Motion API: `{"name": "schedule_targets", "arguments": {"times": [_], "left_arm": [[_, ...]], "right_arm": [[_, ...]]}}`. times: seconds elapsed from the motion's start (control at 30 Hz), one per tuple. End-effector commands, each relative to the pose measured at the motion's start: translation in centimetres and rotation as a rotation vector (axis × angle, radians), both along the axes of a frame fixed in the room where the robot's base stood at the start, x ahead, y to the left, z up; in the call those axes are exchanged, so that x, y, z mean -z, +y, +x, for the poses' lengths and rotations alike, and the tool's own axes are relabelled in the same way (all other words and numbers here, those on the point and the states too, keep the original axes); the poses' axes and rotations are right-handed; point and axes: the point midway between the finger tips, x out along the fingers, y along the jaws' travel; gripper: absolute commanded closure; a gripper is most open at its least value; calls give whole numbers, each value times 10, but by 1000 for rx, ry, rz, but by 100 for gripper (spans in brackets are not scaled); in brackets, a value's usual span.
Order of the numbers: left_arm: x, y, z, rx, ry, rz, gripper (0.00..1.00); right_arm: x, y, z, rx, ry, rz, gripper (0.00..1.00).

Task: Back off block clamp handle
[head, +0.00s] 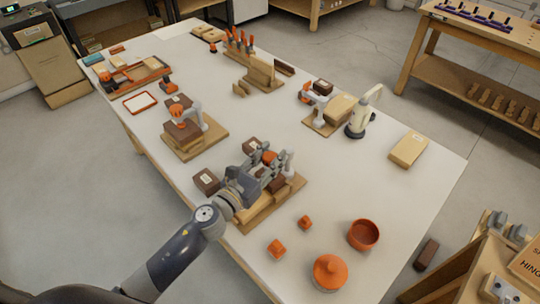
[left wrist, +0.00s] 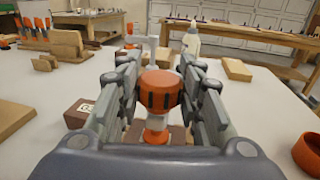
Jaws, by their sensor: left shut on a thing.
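The block clamp stands on a wooden base (head: 285,199) at the front middle of the white bench. Its handle is an orange knob with dark grip slots; it shows in the head view (head: 270,157) and large in the left wrist view (left wrist: 160,89). A pale stem and an orange collar (left wrist: 156,136) show below the knob. My left gripper (head: 264,166) reaches over the clamp base from the left. Its fingers stand on both sides of the knob and are shut on it. The gripper hides much of the clamp. My right gripper is out of view.
Dark brown blocks (head: 206,181) lie by the clamp. Another clamp (head: 190,118) stands farther back left, and one (head: 318,97) back right near a cream bottle-like tool (head: 361,116). Orange parts and a bowl (head: 363,235) lie at front right. The bench middle is clear.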

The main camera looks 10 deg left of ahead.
Motion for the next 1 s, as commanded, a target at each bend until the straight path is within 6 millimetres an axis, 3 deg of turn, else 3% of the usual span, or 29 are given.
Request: {"name": "schedule_targets", "arguments": {"times": [0.5, 1.0], "left_arm": [[1, -1, 0, -467, 0, -6, 90], [0, -1, 1, -689, -1, 0, 90]], "right_arm": [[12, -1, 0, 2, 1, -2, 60], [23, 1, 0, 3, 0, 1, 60]]}}
